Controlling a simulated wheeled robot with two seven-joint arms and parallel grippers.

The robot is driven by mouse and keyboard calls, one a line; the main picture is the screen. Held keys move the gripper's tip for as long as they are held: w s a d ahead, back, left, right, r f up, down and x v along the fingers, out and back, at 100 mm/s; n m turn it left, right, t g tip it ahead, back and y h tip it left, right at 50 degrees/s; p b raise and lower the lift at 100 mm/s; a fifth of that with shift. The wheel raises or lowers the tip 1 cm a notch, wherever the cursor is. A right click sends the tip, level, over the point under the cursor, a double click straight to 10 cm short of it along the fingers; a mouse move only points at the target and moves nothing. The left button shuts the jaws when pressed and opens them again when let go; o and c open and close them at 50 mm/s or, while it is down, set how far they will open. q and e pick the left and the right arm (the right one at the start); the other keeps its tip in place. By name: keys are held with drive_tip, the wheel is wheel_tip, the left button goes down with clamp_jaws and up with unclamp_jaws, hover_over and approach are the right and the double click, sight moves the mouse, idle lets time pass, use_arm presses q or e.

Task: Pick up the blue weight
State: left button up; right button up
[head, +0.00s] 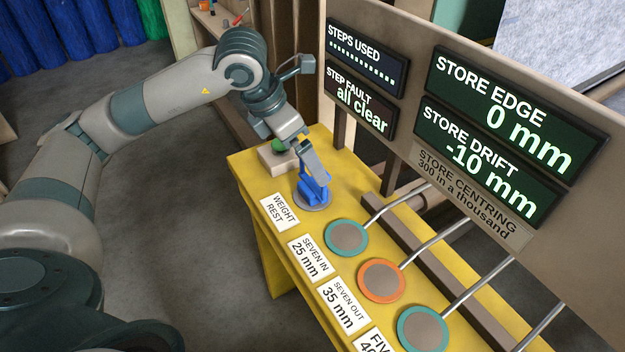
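The blue weight (310,192) stands at the far end of the yellow bench, on a round grey disc (316,207) behind the "WEIGHT REST" label (279,212). My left gripper (318,178) reaches down from above, with its fingers at the upper part of the weight. The near grey finger covers some of the weight, and the other finger is hidden. I cannot tell whether the fingers are closed on it. The weight looks upright and seems to rest on the disc. My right gripper is out of view.
A green button (278,146) on a pale block sits behind the gripper. Ringed discs, teal (346,236) and orange (381,280), line the yellow bench (268,250), with metal rods running right. A display board (415,65) stands along the right side, reading "all clear" and drift -10 mm.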

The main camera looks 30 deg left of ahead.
use_arm(q)
drive_tip(key=shift+w+d+f+p, duration=0.3)
drive_tip(key=shift+w+f+p, duration=0.1)
drive_tip(key=shift+f, duration=0.15)
drive_tip(key=shift+w+d+f+p, duration=0.3)
drive_tip(key=shift+w+f+p, duration=0.1)
drive_tip(key=shift+f, duration=0.15)
drive_tip(key=shift+w+f, duration=0.15)
drive_tip(key=shift+f, duration=0.45)
drive_tip(key=shift+w+d+f, duration=0.2)
drive_tip(key=shift+f, duration=0.3)
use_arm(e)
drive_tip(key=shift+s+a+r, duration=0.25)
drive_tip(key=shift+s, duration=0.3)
use_arm(q)
drive_tip(key=c, duration=1.7)
